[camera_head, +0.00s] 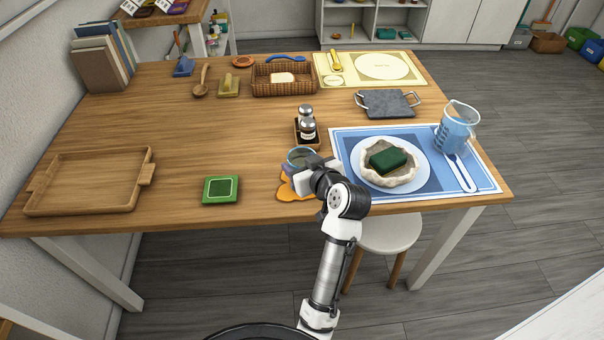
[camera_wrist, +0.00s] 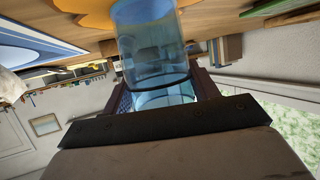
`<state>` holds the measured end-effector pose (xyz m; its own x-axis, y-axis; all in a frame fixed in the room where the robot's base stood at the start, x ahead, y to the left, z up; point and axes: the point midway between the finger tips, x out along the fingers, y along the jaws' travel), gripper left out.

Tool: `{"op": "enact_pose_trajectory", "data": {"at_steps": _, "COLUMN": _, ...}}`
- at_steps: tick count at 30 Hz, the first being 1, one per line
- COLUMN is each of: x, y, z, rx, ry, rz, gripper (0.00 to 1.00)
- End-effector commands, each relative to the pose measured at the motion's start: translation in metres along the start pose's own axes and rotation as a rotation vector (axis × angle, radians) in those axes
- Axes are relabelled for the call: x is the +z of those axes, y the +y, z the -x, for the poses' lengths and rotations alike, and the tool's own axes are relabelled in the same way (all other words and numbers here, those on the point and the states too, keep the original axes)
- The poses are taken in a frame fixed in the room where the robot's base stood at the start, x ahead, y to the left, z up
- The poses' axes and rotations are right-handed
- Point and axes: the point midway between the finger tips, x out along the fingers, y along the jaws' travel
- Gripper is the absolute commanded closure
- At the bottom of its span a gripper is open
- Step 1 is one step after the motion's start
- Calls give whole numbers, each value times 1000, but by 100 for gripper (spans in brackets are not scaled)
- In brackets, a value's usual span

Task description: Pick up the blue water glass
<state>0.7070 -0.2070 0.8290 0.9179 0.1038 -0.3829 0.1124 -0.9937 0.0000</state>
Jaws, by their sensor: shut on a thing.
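The blue water glass (camera_head: 301,155) is a clear blue tumbler near the front edge of the table, above or on an orange splash-shaped mat (camera_head: 287,192). My gripper (camera_head: 300,177) reaches over the front edge and is shut on the glass. The wrist view shows the see-through glass (camera_wrist: 150,45) between the two dark fingers of my gripper (camera_wrist: 165,88). My gripper hides the lower part of the glass in the head view. I cannot tell whether its base touches the mat.
Salt and pepper shakers (camera_head: 307,127) in a small holder stand just behind the glass. To the right, a blue placemat (camera_head: 349,146) holds a plate with a bowl and green block, and a blue measuring jug (camera_head: 457,127). A green coaster (camera_head: 221,189) lies left.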

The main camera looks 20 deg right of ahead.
Motion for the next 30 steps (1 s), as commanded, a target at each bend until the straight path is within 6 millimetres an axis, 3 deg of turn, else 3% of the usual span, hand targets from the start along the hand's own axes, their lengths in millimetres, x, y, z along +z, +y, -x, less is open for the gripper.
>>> {"op": "enact_pose_trajectory", "data": {"at_steps": 1, "x": 0, "y": 0, "z": 0, "rx": 0, "ry": 0, "rz": 0, "gripper": 60}}
{"op": "enact_pose_trajectory", "data": {"at_steps": 3, "x": 0, "y": 0, "z": 0, "rx": 0, "ry": 0, "rz": 0, "gripper": 69}}
{"op": "enact_pose_trajectory", "data": {"at_steps": 11, "x": -2, "y": 0, "z": 1, "rx": 0, "ry": 2, "rz": 1, "gripper": 69}}
{"op": "enact_pose_trajectory", "data": {"at_steps": 17, "x": -14, "y": 0, "z": 5, "rx": 1, "ry": 5, "rz": 3, "gripper": 69}}
{"op": "enact_pose_trajectory", "data": {"at_steps": 22, "x": -42, "y": 1, "z": 17, "rx": 3, "ry": 7, "rz": 7, "gripper": 69}}
{"op": "enact_pose_trajectory", "data": {"at_steps": 30, "x": -115, "y": 0, "z": 47, "rx": 2, "ry": 8, "rz": 7, "gripper": 69}}
